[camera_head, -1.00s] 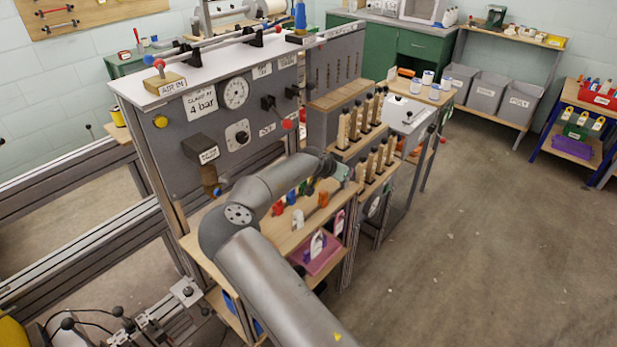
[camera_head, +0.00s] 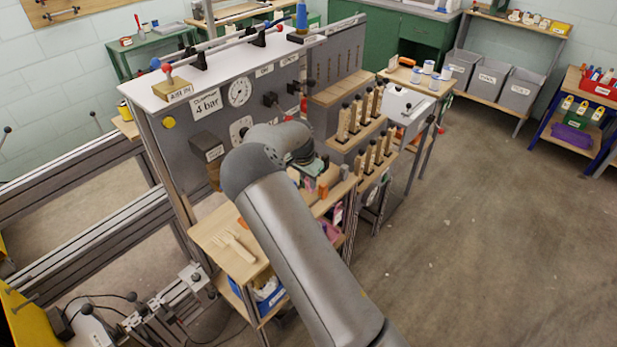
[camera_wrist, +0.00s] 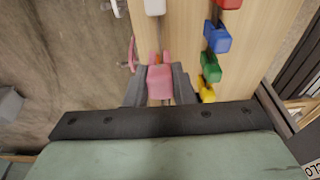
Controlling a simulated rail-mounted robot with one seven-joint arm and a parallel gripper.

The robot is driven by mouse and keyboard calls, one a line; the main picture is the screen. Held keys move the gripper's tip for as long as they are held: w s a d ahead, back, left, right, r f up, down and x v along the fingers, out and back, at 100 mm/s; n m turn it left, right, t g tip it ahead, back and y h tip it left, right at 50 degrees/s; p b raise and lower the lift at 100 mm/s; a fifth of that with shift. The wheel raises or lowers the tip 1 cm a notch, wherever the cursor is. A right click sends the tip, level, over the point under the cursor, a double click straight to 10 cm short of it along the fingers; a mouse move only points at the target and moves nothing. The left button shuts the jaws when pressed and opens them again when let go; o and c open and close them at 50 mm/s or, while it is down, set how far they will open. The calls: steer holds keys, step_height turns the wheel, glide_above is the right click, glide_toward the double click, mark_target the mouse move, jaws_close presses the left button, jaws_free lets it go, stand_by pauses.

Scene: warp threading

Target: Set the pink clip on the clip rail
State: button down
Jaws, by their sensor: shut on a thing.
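The pink clip (camera_wrist: 160,82) is between the two grey fingers of my gripper (camera_wrist: 159,84) in the wrist view. The fingers are shut on it, above or close to a wooden shelf top (camera_wrist: 185,45). A bit of orange shows just beyond the clip. A blue clip (camera_wrist: 217,37), a green clip (camera_wrist: 210,68) and a yellow clip (camera_wrist: 206,92) stand in a row to its right. I cannot clearly make out the clip rail itself. In the head view my arm hides the fingertips and the pink clip.
A white clip (camera_wrist: 154,6) and a red clip (camera_wrist: 229,3) are at the wrist view's top edge. An orange clip (camera_head: 323,189) shows beside my wrist. A wooden fork-like tool (camera_head: 234,244) lies on the shelf. Wooden-handled tools (camera_head: 355,116) stand in racks beyond. Floor to the right is clear.

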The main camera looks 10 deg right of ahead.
mark_target(307, 186)
step_height(307, 186, down, 5)
steer(key=shift+f+b, duration=0.2)
steer(key=shift+b, duration=1.05)
steer(key=shift+f+b, duration=0.35)
steer(key=shift+f, duration=0.1)
steer(key=shift+f+b, duration=1.05)
steer(key=shift+b, duration=0.05)
steer(key=c, duration=1.2)
jaws_free()
steer(key=shift+o, duration=0.2)
steer(key=shift+r, duration=0.1)
